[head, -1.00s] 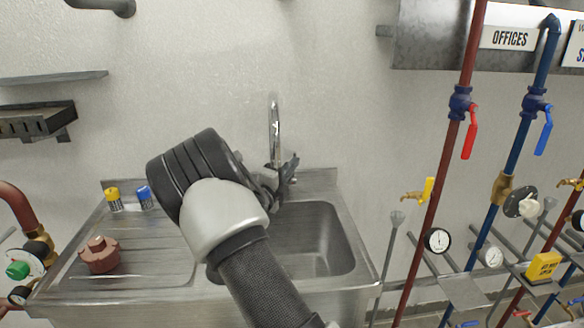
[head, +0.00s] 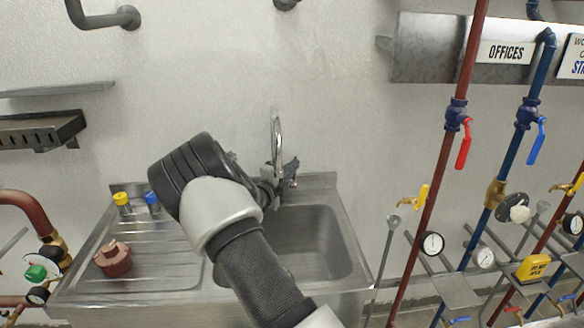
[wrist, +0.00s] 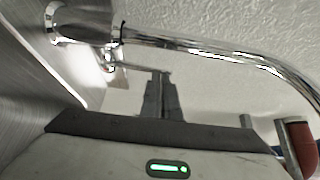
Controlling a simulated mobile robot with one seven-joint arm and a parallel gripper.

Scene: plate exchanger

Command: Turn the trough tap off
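The chrome trough tap (head: 277,145) stands at the back of the steel sink (head: 337,235). Its curved spout (wrist: 220,50) crosses the top of the wrist view, with its round base at upper left. A small chrome part, probably the tap's lever (wrist: 115,67), shows beside the base, close to my fingertips. My gripper (head: 288,170) is at the lower part of the tap, partly hidden by my own arm in the head view. In the wrist view its two dark fingers (wrist: 161,78) lie close together and look shut. I see nothing clearly held between them; contact with the lever cannot be told.
On the drainer left of the basin are a yellow-topped container (head: 122,203), a blue-topped one (head: 152,202) and a reddish-brown part (head: 113,259). Red and blue pipes (head: 435,180) with valves and gauges stand at the right.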

